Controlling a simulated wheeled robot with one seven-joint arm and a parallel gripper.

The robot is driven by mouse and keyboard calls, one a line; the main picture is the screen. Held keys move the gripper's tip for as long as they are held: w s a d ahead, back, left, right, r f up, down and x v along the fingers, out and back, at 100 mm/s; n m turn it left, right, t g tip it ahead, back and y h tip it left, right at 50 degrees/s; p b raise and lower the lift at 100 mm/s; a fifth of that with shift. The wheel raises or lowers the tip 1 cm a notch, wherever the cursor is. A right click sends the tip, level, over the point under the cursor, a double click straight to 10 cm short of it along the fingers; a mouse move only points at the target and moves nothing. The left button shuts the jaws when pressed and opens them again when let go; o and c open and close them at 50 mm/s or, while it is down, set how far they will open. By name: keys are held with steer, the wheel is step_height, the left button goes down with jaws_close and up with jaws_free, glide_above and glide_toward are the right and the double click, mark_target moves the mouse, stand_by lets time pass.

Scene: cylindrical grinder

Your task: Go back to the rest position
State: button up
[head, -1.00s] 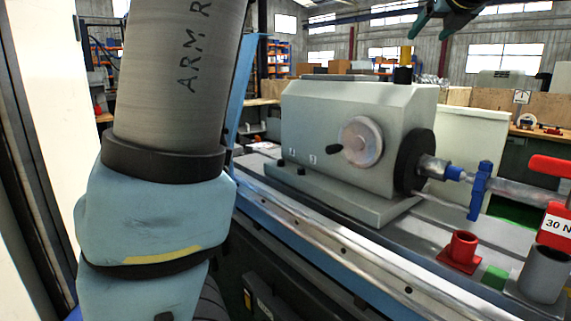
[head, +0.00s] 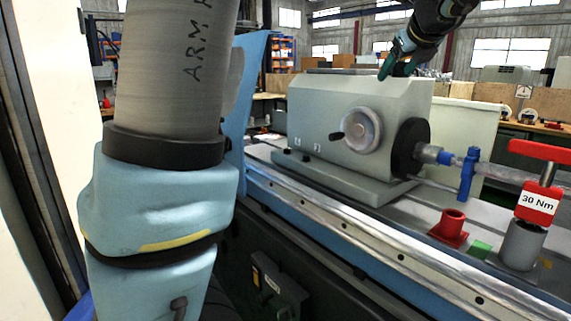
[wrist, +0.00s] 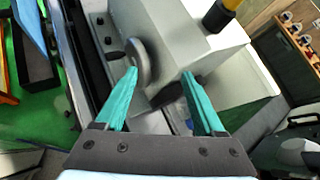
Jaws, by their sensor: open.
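My gripper (head: 392,60) shows in the head view at the upper right, above the top of the grey headstock (head: 335,115). In the wrist view its two teal fingers (wrist: 158,100) stand apart with nothing between the tips. The headstock (wrist: 205,35) with its round handwheel (wrist: 139,62) lies below and beyond the fingers there. The gripper appears clear of the headstock in the wrist view, but the exact gap cannot be told.
A red T-handled tool marked 30 Nm (head: 538,200) stands in a grey holder (head: 522,245). An empty red socket (head: 450,225) is beside it. A blue clamp (head: 468,172) sits on the shaft right of the headstock.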

steer(key=s+a+f+n+g+y, duration=0.15)
steer(key=a+f+n+g, duration=0.45)
steer(key=a+f+n, duration=0.9)
steer(key=s+a+f+n+g+h, duration=0.1)
steer(key=s+a+f+n+g, duration=0.2)
steer(key=s+a+f+n, duration=1.1)
step_height(320, 180, down, 4)
steer(key=a+n, duration=0.2)
steer(key=a, duration=0.1)
steer(key=shift+r+n+g, duration=0.2)
steer(key=shift+n+g, duration=0.2)
